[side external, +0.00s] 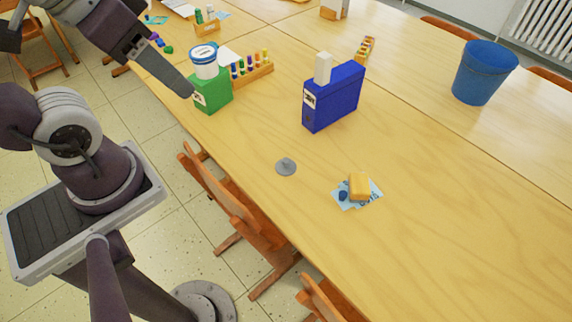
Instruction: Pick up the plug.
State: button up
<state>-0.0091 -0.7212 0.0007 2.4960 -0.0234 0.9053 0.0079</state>
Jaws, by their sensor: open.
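The plug (286,167) looks like a small grey disc with a low knob, lying flat on the wooden table near its front edge. My gripper (190,92) is at the upper left, its grey finger end pointing down and right beside the green box file. It is open, with nothing seen between its fingers; the gap is hard to see from this side. My gripper is well away from the plug, to its upper left. Nothing covers the plug.
A green box file (213,94) bears a white and blue tub (204,64). A blue box file (338,99) bears a white block (323,68). A yellow block (359,186) lies on blue paper (370,200). A blue bucket (484,73) stands far right. The table around the plug is clear.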

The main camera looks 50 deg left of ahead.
jog(key=w+d+f+n+g+h, duration=0.4)
jog(key=w+g+h, duration=0.1)
jog(key=w+g, duration=0.1)
jog(key=n+t+h, duration=0.4)
jog(key=n+h, duration=0.4)
jog(key=n, duration=0.6)
send_over(284, 159)
jog(key=s, duration=0.2)
notch_tip(284, 159, down, 18)
jog(key=a+f+n+t, duration=0.1)
jog(key=f+n, duration=0.1)
jog(key=f, duration=0.2)
jog(key=a+f+n+t+y, duration=0.1)
jog(key=a+f+n+t, duration=0.1)
jog(key=f, duration=0.3)
jog(key=s+a+f+n+t+y, duration=0.1)
jog(key=f+n, duration=0.2)
jog(key=f, duration=0.1)
jog(key=shift+a+f+t, duration=0.3)
jog(key=shift+a+f, duration=0.05)
jog(key=x, duration=0.6)
jog(key=shift+s+d+f, duration=0.15)
jog(key=shift+f, duration=0.05)
jog(key=shift+d+f, duration=0.1)
jog(key=shift+d, duration=0.05)
grip_shut()
